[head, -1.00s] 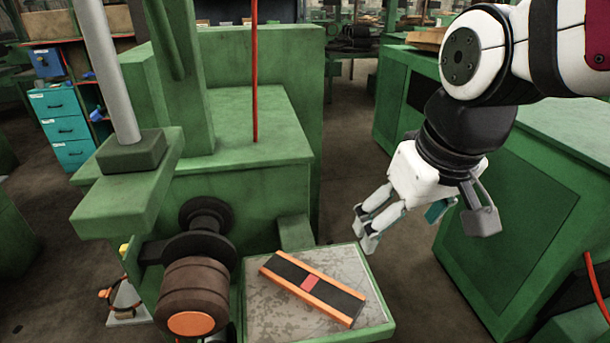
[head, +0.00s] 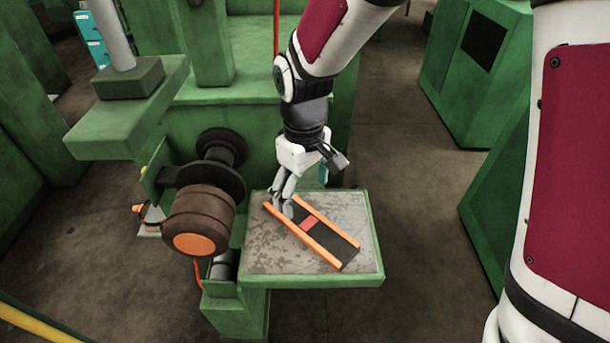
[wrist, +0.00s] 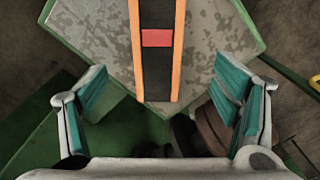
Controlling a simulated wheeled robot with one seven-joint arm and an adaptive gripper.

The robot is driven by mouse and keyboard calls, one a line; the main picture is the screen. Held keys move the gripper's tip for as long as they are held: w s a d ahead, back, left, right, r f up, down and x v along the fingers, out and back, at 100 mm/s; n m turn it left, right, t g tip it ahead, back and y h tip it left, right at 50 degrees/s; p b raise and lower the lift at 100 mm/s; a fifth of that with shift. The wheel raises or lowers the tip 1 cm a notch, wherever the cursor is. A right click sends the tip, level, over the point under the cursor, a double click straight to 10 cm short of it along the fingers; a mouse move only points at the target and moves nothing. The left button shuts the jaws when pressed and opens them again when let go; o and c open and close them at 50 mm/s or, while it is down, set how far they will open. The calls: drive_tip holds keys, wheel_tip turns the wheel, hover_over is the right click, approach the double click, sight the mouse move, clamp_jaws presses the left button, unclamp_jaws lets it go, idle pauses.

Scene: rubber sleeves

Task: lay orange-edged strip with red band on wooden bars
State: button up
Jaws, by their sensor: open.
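The orange-edged strip (head: 327,238) is black with a red band (head: 309,223) across its middle. It lies flat and slanted on the grey metal plate of a green stand (head: 358,210). My gripper (head: 281,208) is over the strip's far left end in the head view, pointing down. In the wrist view my gripper (wrist: 164,105) is open and empty, with its teal pads on either side of the strip (wrist: 156,70) and wide apart. I cannot tell the exact height above the plate. I do not see wooden bars in these frames.
A brown roller with an orange end (head: 196,240) and a dark flange stands close left of the plate. A green machine (head: 255,140) rises behind. Green cabinets (head: 478,60) stand at the right. The floor right of the plate is clear.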

hover_over(307, 221)
drive_tip(key=f, duration=0.4)
drive_tip(key=shift+a, duration=0.25)
drive_tip(key=shift+s+d+f+p, duration=0.15)
drive_tip(key=shift+f+p, duration=0.2)
drive_tip(key=shift+f, duration=1)
drive_tip(key=shift+w+d+f+p, duration=0.1)
drive_tip(key=shift+f+p, duration=0.2)
drive_tip(key=shift+f, duration=1)
drive_tip(key=c, duration=1.4)
drive_tip(key=shift+o, duration=0.2)
drive_tip(key=shift+r, duration=0.1)
